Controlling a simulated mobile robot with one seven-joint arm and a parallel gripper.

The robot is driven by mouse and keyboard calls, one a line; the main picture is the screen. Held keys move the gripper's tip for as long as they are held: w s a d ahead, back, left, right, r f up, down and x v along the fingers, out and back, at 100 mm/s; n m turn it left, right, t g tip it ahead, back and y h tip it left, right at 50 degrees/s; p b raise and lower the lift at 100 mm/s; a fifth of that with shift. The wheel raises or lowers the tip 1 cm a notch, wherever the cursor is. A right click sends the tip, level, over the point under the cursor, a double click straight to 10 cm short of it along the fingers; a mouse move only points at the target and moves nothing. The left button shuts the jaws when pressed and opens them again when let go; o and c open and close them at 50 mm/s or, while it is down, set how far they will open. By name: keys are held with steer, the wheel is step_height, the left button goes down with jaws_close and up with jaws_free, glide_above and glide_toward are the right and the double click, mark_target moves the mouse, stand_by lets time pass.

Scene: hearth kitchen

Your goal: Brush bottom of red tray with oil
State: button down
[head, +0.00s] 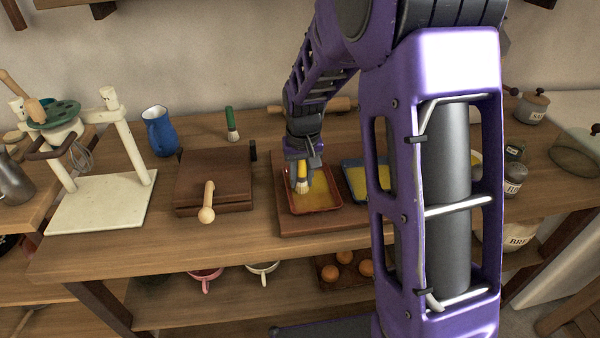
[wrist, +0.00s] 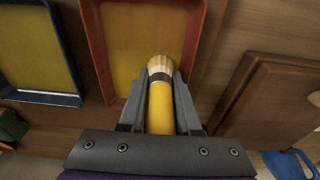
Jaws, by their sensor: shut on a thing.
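The red tray (head: 317,208) lies on a brown wooden board on the counter; its bottom looks yellow. It also shows in the wrist view (wrist: 197,42). My gripper (head: 301,164) is shut on a yellow-handled brush (head: 302,176) and holds it bristles down over the tray's left part. In the wrist view, the brush (wrist: 160,106) sits between the two fingers, with pale bristles over the tray near its edge. I cannot tell whether the bristles touch the bottom. A blue tray (head: 354,187) with a yellow bottom lies to the right, partly hidden by my arm.
A wooden press (head: 214,180) with a round-ended handle stands left of the red tray. Behind are a green-handled brush (head: 232,124), a blue jug (head: 158,131) and a rolling pin (head: 342,104). A white stand (head: 100,203) is at far left. The counter's front edge is clear.

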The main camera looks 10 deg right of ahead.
mark_target(305, 200)
steer(key=shift+s, duration=2.1)
steer(key=shift+r, duration=0.1)
steer(key=shift+r+p, duration=2.1)
steer(key=shift+r, duration=0.9)
step_height(305, 200, up, 3)
steer(key=shift+p, duration=1.15)
steer(key=shift+d, duration=0.15)
